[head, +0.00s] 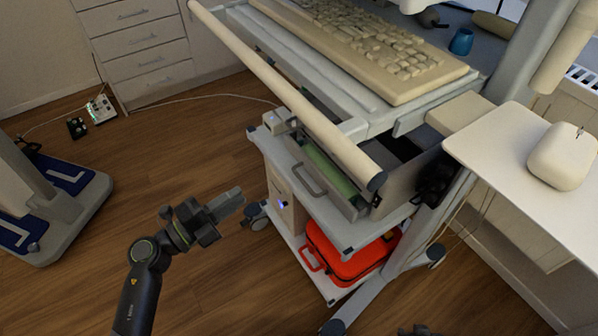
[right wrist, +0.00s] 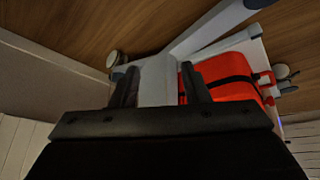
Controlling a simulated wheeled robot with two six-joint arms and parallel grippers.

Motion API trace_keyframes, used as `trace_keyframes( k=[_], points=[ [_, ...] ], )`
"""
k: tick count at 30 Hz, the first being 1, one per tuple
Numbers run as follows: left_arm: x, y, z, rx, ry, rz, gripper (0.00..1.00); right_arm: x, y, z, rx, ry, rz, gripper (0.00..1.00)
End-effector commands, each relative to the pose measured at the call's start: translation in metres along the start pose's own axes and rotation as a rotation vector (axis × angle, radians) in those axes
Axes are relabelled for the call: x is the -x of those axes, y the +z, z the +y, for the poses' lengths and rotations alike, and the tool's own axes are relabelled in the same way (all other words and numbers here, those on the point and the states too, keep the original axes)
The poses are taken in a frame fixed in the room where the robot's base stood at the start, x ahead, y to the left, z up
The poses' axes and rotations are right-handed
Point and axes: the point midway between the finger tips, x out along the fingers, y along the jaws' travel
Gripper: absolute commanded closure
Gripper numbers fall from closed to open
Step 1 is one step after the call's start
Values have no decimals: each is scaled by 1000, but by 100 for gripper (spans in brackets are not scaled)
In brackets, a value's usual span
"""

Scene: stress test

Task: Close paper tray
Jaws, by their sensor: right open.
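The paper tray (head: 322,194) looks like a grey drawer with a handle on its front, under the keyboard shelf of a cart in the head view. It is pulled partly out, with a green strip and a dark inside showing; the shelf hides its back. My left gripper (head: 238,200) is left of the tray, apart from it, pointing right; its finger gap is unclear. My right gripper (right wrist: 160,88) is open in the right wrist view, its fingers either side of a pale cart part (right wrist: 157,78); contact is unclear. Only its top shows at the head view's bottom edge (head: 418,331).
A red case (head: 350,257) lies on the cart's lower shelf. A keyboard (head: 375,50) rests on the upper shelf, with a pale rail (head: 290,98) in front. A white side table (head: 505,150) stands right.

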Motion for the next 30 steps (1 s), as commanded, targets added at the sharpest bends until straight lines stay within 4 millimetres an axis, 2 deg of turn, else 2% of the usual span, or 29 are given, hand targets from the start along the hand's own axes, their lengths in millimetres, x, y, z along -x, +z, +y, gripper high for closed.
trace_keyframes(
  k=[1, 4, 7, 10, 14, 17, 30],
  points=[
    [-4, 4, 2, -25, 67, 18, 82, 6, 23, 1, -2, -2, -90, 58],
    [-6, 9, 21, -62, 184, 49, 82, 8, 65, 1, -6, -4, -232, 58],
    [-5, 14, 35, -86, 267, 69, 82, 13, 94, 1, -8, -5, -331, 58],
    [-4, 16, 43, -97, 311, 80, 82, 15, 109, 1, -10, -6, -382, 58],
    [-9, 17, 49, -99, 325, 83, 82, 15, 114, 1, -11, -7, -398, 58],
    [-22, 16, 53, -100, 321, 83, 82, 16, 112, 0, -12, -8, -397, 58],
    [-112, 10, 84, -98, 320, 83, 82, 27, 89, -7, -32, -22, -394, 58]
  ],
)
